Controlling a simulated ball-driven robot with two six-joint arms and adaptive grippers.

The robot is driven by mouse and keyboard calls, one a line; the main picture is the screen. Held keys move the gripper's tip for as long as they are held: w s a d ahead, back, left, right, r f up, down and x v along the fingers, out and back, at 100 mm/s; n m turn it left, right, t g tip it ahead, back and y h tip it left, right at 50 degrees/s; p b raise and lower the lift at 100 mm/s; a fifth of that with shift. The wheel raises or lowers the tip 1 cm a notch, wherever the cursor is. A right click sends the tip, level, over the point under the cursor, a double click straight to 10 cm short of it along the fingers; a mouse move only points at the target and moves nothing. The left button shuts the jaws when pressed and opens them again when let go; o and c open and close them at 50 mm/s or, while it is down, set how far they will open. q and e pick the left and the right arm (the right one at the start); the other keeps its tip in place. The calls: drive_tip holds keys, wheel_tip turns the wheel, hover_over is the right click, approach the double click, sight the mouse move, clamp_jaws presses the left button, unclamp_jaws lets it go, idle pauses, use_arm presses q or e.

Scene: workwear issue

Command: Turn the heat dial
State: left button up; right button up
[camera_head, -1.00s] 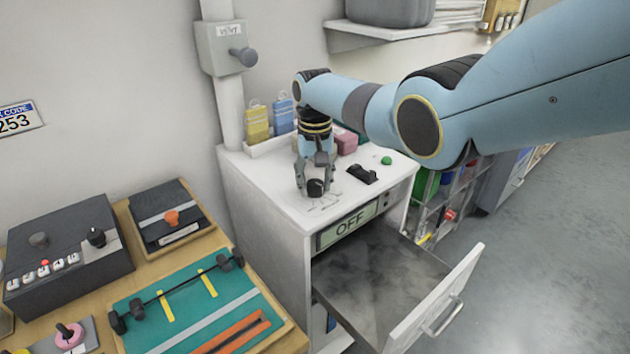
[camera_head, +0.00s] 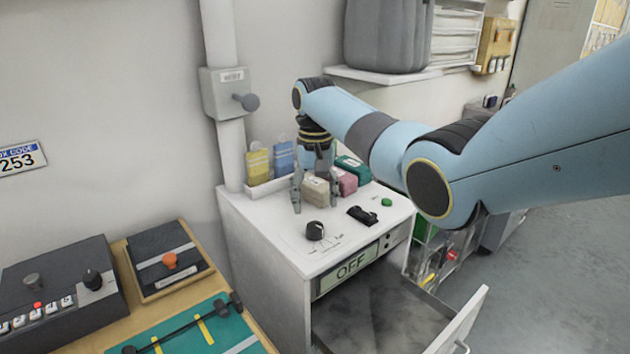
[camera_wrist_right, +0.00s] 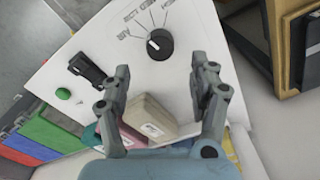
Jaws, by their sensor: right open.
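The heat dial (camera_head: 315,231) is a black knob with a white pointer line on the white cabinet top (camera_head: 290,236), with printed marks around it. In the right wrist view the dial (camera_wrist_right: 160,45) lies ahead of the fingertips, and nothing touches it. My right gripper (camera_head: 315,206) is open, pointing down behind the dial, near a beige block. In the wrist view its fingers (camera_wrist_right: 160,78) are spread apart. A display (camera_head: 351,266) on the cabinet front reads OFF. My left gripper is not in view.
Beside the dial are a black rocker switch (camera_head: 362,215) and a green button (camera_head: 387,202). Beige (camera_head: 316,189), pink and green blocks stand behind. An open drawer (camera_head: 465,322) juts out below. A bench with a black control box (camera_head: 60,290) is at left.

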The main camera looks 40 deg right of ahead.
sight(315, 226)
wheel_tip(315, 226, up, 5)
drive_tip(key=shift+r, duration=0.1)
drive_tip(key=shift+s, duration=0.1)
idle(0.6)
